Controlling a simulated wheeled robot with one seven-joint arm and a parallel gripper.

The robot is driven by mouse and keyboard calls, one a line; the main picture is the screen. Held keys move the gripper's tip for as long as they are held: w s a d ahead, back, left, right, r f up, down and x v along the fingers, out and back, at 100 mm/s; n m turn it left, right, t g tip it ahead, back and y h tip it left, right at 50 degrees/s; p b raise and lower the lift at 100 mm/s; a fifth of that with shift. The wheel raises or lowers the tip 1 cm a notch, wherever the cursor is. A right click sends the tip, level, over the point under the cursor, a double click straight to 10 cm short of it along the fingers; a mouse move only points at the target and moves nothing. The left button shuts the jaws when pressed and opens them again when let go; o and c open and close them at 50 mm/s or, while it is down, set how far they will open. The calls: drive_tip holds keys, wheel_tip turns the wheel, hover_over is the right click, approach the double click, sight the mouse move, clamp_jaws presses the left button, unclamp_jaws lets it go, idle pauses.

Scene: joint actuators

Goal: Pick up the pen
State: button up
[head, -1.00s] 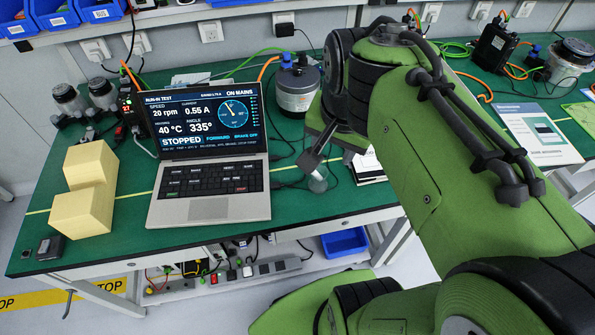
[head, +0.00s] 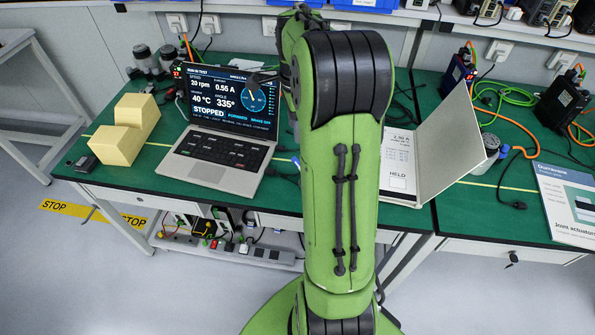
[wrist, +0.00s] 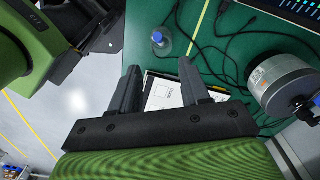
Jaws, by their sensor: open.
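I cannot make out a pen in any view. My gripper (wrist: 160,76) is open in the wrist view, its two dark fingers spread apart with nothing seen between them. Beyond the fingers, white printed paper (wrist: 166,94) lies on the green bench. In the head view my arm covers the middle of the bench and hides most of the gripper. White pages marked HELD (head: 398,160) show right of the arm, with a pale cover (head: 450,140) standing up at their right.
A laptop (head: 215,150) and yellow blocks (head: 128,130) stand on the left. A clear blue-capped bottle (wrist: 161,41) and a grey cylindrical motor (wrist: 283,84) flank the paper, with loose cables around. A printed sheet (head: 572,205) lies at the far right.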

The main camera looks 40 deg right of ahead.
drive_tip(key=f+b, duration=0.1)
drive_tip(key=f, duration=0.3)
drive_tip(key=f+b, duration=0.2)
drive_tip(key=f, duration=0.3)
drive_tip(key=f+b, duration=0.2)
drive_tip(key=f, duration=0.3)
drive_tip(key=shift+s, duration=0.25)
drive_tip(key=shift+r, duration=0.15)
clamp_jaws()
